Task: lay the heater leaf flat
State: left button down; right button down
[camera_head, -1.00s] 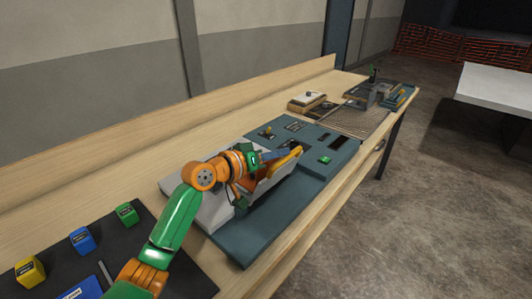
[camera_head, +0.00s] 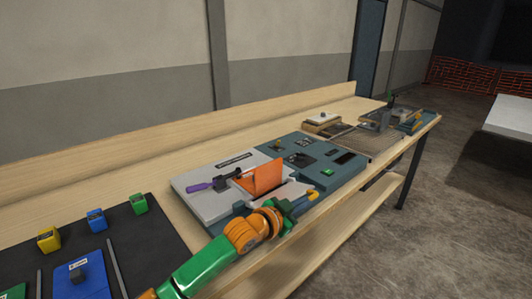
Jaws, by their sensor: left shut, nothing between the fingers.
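The console (camera_head: 334,178) is a teal panel on the wooden bench, with a light grey plate (camera_head: 196,178) on its left part. An orange leaf (camera_head: 262,179), which looks like the heater leaf, stands raised and tilted at the right side of the grey plate. My left gripper (camera_head: 312,195) is shut and empty at the console's front edge, to the right of and nearer than the leaf. It appears apart from the leaf. The arm hides part of the console's front. My right gripper is not in view.
A purple-handled tool (camera_head: 200,187) lies on the grey plate. A black mat (camera_head: 112,236) with yellow, blue and green blocks is at the left. A wooden box (camera_head: 323,119) and a grey fixture (camera_head: 377,120) stand farther along the bench. The back strip of bench is clear.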

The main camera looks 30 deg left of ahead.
pick_arm(q)
jog(key=shift+d+f+b, duration=0.2)
jog(key=shift+f+b, duration=0.45)
jog(key=shift+f, duration=1.55)
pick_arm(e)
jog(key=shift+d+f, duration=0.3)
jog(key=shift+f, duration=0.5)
pick_arm(q)
jog(key=shift+s, duration=0.1)
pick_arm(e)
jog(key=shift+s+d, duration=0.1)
